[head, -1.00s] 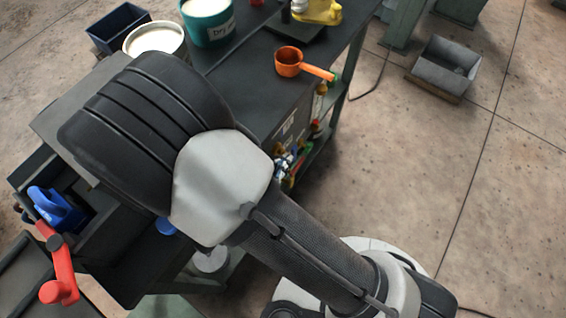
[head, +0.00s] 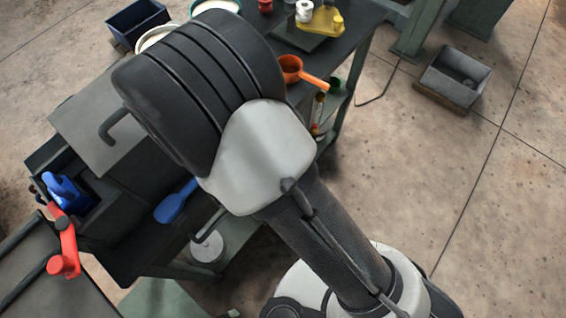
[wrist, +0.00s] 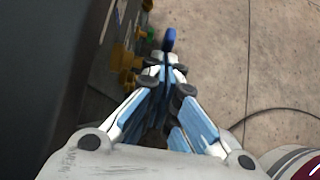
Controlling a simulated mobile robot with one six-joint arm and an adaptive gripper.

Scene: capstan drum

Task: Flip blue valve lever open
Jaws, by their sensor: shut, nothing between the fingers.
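My gripper (wrist: 163,72) is shut and empty in the wrist view, its white and light-blue fingers drawn together. A small dark-blue piece (wrist: 169,37) shows just beyond the fingertips; it may be the blue valve lever, and I cannot tell whether the fingers touch it. Yellow valve parts (wrist: 124,57) sit to the left along the bench side. In the head view my arm hides the gripper. A blue paddle-shaped handle (head: 174,203) shows left of my arm; I cannot tell what it is fixed to.
The dark bench (head: 352,36) carries an orange scoop (head: 291,66) and a yellow object (head: 325,20). A red crank (head: 66,245) and a blue object (head: 62,190) are at the left. A grey bin (head: 456,75) stands on open floor at the right.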

